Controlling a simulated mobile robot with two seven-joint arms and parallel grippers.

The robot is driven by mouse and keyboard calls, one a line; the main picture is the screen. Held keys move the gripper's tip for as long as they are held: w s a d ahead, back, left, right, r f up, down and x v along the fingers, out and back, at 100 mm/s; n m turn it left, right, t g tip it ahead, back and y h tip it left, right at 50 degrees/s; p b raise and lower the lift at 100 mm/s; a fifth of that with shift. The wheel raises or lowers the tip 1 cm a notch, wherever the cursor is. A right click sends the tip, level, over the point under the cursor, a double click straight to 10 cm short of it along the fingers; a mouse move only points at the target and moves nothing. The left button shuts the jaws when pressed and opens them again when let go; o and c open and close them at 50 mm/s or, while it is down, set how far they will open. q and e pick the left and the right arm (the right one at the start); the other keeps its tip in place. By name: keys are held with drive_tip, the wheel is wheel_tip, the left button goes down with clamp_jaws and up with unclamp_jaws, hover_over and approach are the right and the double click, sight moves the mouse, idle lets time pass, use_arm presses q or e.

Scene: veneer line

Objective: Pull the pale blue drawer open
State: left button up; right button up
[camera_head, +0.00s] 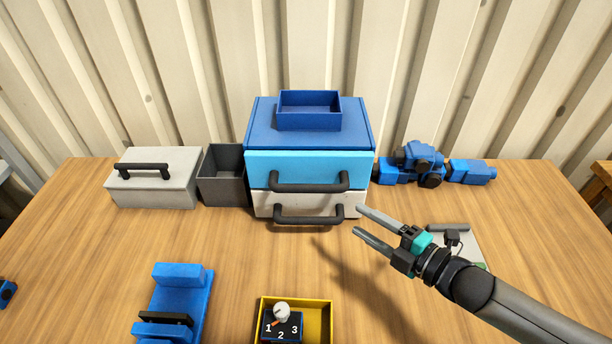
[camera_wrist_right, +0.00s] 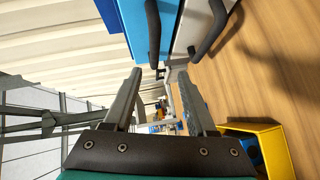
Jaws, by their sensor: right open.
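The pale blue drawer (camera_head: 258,165) is the upper of two drawers in a blue cabinet (camera_head: 256,124) at the back middle of the table. It looks shut, flush above a white drawer (camera_head: 262,206). Its dark bar handle (camera_head: 310,186) spans the front. My right gripper (camera_head: 364,219) is open and empty, to the right of and in front of the cabinet, apart from both handles. In the right wrist view the pale blue drawer (camera_wrist_right: 143,30) and its handle (camera_wrist_right: 154,35) lie beyond the fingertips (camera_wrist_right: 160,76). My left gripper is not in view.
A blue tray (camera_head: 310,112) sits on the cabinet. A grey box (camera_head: 155,185) and dark open bin (camera_head: 222,180) stand left; blue machine parts (camera_head: 420,165) stand right. A yellow tray (camera_head: 318,322) and blue fixture (camera_head: 178,295) are in front. The table before the drawers is clear.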

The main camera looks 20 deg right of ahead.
sight(316, 192)
drive_tip(key=shift+n+y, duration=0.3)
drive_tip(key=shift+n, duration=0.1)
drive_tip(key=x, duration=1.5)
drive_tip(key=shift+w+r, duration=0.2)
drive_tip(key=shift+r, duration=0.15)
drive_tip(key=shift+c, duration=0.2)
clamp_jaws()
idle(0.6)
